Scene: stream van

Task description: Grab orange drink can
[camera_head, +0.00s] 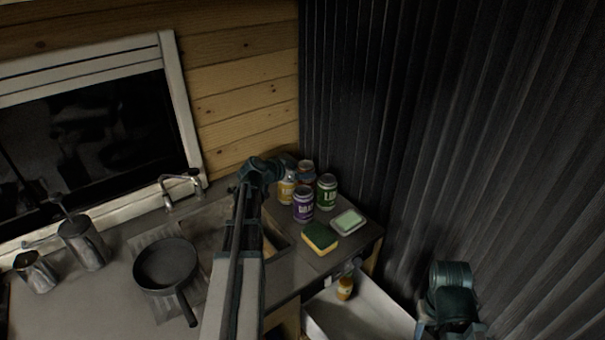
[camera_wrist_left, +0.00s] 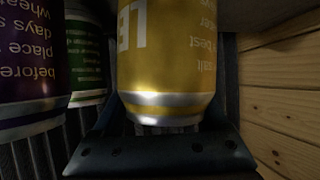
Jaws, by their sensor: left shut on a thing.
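My left gripper (camera_head: 281,166) is at the back of the counter corner, shut on a yellow can (camera_head: 286,190). In the left wrist view the yellow can (camera_wrist_left: 167,60) fills the space between the fingers, its lettering upside down. An orange-red can (camera_head: 306,169) stands just right of the gripper, partly hidden by the cans in front. A purple can (camera_head: 303,207) and a green can (camera_head: 327,191) stand close by; both also show at the left of the wrist view. My right gripper (camera_head: 448,305) is at the lower right, its jaws unclear.
A yellow-green sponge (camera_head: 320,238) and a pale soap dish (camera_head: 348,221) lie in front of the cans. An open drawer (camera_head: 375,308) below holds a small orange bottle (camera_head: 345,288). A pan (camera_head: 166,264) and metal jugs (camera_head: 82,243) stand at left. Dark corrugated wall is close at right.

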